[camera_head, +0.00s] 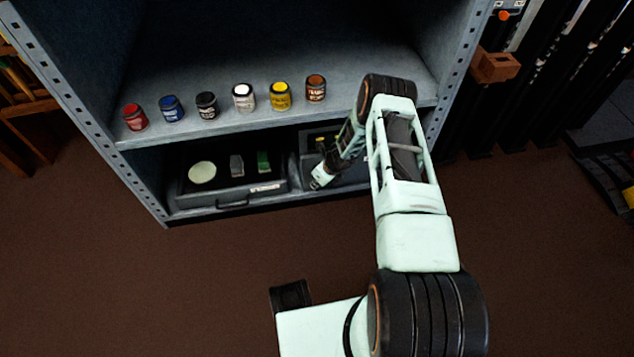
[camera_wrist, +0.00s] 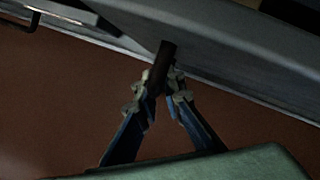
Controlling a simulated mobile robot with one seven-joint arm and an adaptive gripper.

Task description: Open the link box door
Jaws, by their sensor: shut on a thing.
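A dark grey box (camera_head: 350,175) sits at the right of the lower shelf, partly hidden behind my arm; I take it to be the link box. In the wrist view a grey panel (camera_wrist: 225,45) crosses the top, with a short dark handle (camera_wrist: 166,56) standing out from it. My gripper (camera_wrist: 162,84) is shut on this handle, one finger on each side. In the head view my gripper (camera_head: 319,180) is low in front of the box, and its fingertips are too small to make out. I cannot tell how far the door is open.
A grey case (camera_head: 180,187) with a front handle stands on the lower shelf, left of the box. Several paint jars, one of them yellow (camera_head: 280,97), line the shelf (camera_head: 400,90) above my gripper. The cabinet's right post (camera_head: 455,85) is near my arm. Brown floor in front is clear.

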